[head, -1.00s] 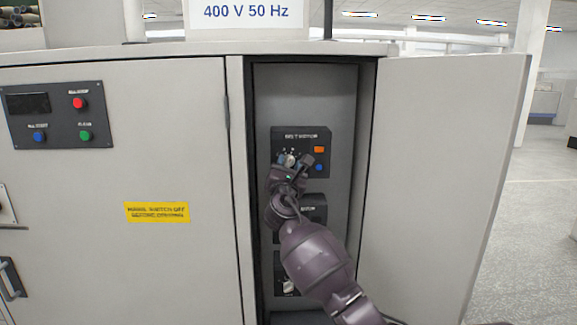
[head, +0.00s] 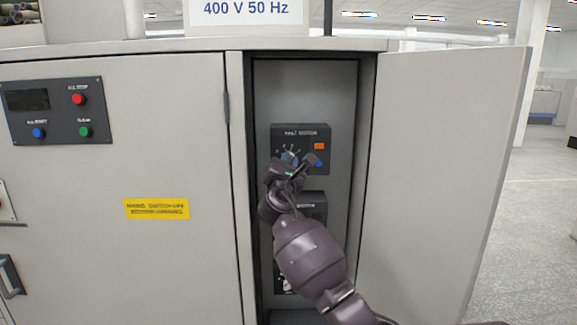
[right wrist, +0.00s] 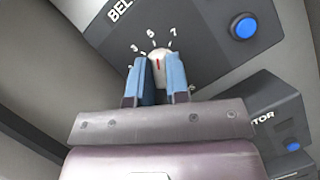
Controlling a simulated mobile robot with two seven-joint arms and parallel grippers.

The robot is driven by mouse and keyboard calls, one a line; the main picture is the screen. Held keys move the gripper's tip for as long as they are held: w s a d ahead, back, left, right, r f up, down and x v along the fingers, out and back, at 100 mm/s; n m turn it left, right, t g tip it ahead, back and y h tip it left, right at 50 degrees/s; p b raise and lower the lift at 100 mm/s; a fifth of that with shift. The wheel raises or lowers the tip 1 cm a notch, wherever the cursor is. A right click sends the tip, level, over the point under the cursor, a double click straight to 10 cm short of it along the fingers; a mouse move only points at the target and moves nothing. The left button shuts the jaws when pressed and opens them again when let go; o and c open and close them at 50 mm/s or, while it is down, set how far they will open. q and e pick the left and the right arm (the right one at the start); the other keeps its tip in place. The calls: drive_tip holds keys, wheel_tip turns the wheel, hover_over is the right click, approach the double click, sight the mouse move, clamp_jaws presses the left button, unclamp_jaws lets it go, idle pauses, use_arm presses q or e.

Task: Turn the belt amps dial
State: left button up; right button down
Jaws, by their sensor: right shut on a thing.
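The belt amps dial (right wrist: 158,66) is a pale knob with a red pointer mark, under a printed scale showing 3, 5 and 7, in the right wrist view. Its pointer is near the 5. The dial sits on the dark belt motor panel (head: 279,136) inside the open cabinet. My right gripper (right wrist: 157,75) has its two blue fingers shut on the dial, one on each side. In the head view my right gripper (head: 289,162) covers most of the dial. My left gripper is not in view.
Another dark panel (head: 314,205) is below. The cabinet door (head: 435,170) stands open at the right, and the cabinet's left wall (head: 236,170) is close to my arm.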

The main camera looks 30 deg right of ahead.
drive_tip(key=m+g, duration=0.1)
drive_tip(key=m, duration=0.2)
drive_tip(key=m+g+b, duration=0.1)
drive_tip(key=m+g, duration=0.1)
drive_tip(key=m, duration=0.2)
drive_tip(key=shift+m+h, duration=0.3)
drive_tip(key=shift+h, duration=0.1)
drive_tip(key=c, duration=1.1)
unclamp_jaws()
drive_tip(key=shift+a, duration=0.1)
drive_tip(key=b+v, duration=0.1)
drive_tip(key=v, duration=0.9)
drive_tip(key=shift+s+a+b, duration=0.15)
drive_tip(key=shift+a+b, duration=0.2)
